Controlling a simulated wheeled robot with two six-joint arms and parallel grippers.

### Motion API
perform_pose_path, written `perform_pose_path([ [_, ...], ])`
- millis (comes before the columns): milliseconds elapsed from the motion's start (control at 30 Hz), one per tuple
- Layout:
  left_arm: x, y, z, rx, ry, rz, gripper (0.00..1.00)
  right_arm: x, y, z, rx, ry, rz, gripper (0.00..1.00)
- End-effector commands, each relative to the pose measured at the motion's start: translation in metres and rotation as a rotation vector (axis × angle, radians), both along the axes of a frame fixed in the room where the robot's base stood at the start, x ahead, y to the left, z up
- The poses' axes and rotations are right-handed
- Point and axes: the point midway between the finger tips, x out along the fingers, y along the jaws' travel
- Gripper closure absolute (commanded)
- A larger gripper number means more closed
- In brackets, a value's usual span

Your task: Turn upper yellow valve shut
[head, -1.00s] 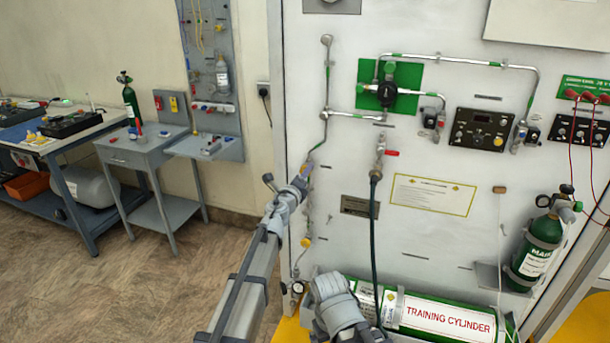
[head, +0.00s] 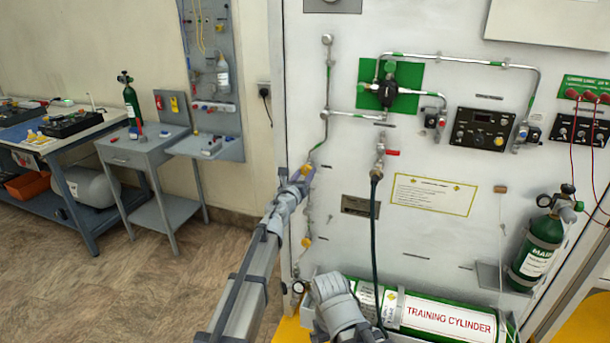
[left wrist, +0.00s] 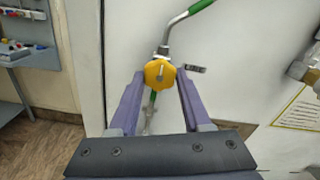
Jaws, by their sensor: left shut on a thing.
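The upper yellow valve (head: 308,169) is on the thin pipe at the left of the white panel. In the left wrist view its yellow knob (left wrist: 159,72) sits between the two purple-grey fingertips, with a small pale pin or mark at its middle. My left gripper (head: 302,174) reaches up to it from below left and is shut on it. The gripper partly hides the knob in the head view. A lower yellow valve (head: 306,242) sits further down the same pipe line, clear of the fingers. My right gripper's fingers do not show.
A green hose (head: 374,240) hangs from a red-handled valve (head: 391,153) right of my left gripper. A training cylinder (head: 448,320) lies along the panel's foot. A small grey trolley (head: 140,150) stands at left, with open floor before it.

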Motion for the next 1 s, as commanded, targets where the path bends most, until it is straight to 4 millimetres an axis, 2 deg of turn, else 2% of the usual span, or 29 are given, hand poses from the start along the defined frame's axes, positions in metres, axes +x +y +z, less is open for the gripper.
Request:
perform_pose_path([
  [633, -0.0018, -0.0005, -0.0007, 0.046, -0.014, -0.002, 1.00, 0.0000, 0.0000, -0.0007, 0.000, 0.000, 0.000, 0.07],
  [667, -0.0018, -0.0005, -0.0007, 0.046, -0.014, -0.002, 0.50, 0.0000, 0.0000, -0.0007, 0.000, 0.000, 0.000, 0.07],
  [900, -0.0010, -0.0003, -0.0005, 0.043, -0.013, -0.001, 0.23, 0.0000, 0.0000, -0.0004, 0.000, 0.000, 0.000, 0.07],
  [1000, -0.0008, -0.0001, -0.0003, 0.043, -0.014, -0.001, 0.22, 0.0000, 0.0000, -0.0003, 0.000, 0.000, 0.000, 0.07],
])
